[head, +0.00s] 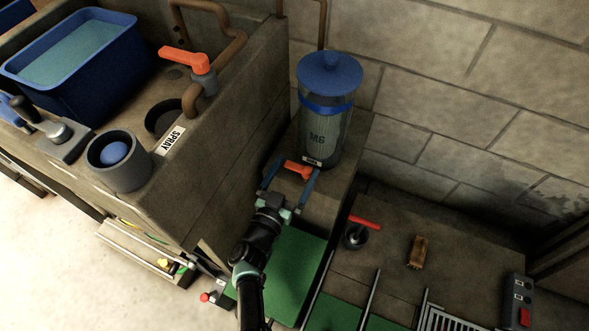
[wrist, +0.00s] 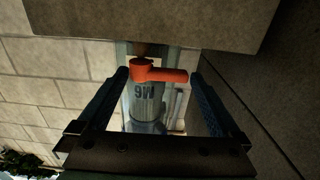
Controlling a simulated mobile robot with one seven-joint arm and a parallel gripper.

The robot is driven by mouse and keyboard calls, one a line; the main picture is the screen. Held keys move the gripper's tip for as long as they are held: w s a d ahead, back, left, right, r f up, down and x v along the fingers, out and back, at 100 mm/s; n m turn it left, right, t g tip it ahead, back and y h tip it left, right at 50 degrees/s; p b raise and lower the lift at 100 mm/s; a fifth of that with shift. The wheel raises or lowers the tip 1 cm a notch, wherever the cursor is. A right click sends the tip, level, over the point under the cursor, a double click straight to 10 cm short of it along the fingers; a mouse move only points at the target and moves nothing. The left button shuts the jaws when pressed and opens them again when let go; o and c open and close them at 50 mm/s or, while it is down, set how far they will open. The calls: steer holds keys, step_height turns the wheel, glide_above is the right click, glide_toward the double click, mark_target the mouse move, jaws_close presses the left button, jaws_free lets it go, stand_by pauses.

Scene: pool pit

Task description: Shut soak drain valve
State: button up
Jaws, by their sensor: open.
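A valve with an orange lever (head: 298,170) sits at the foot of the clear M6 canister (head: 326,112). A small label there is too small to read, so I cannot confirm that it is the soak drain valve. In the wrist view the orange lever (wrist: 168,75) points right from its round hub, roughly crosswise between my fingers. My gripper (head: 291,174) is open, with one blue finger on each side of the lever. The wrist view shows gaps between the fingers (wrist: 160,82) and the lever; contact is not visible.
Another orange-lever valve (head: 188,60) stands on the stone ledge near the SPRAY label (head: 171,140). A red-handled valve (head: 363,222) stands at right, beside a small brown object (head: 418,251). A stone wall (head: 225,150) rises close left of my arm. A blue tub (head: 75,75) sits upper left.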

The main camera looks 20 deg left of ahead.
steer(key=s+p, duration=0.3)
steer(key=s, duration=0.9)
steer(key=shift+s+a+p, duration=0.4)
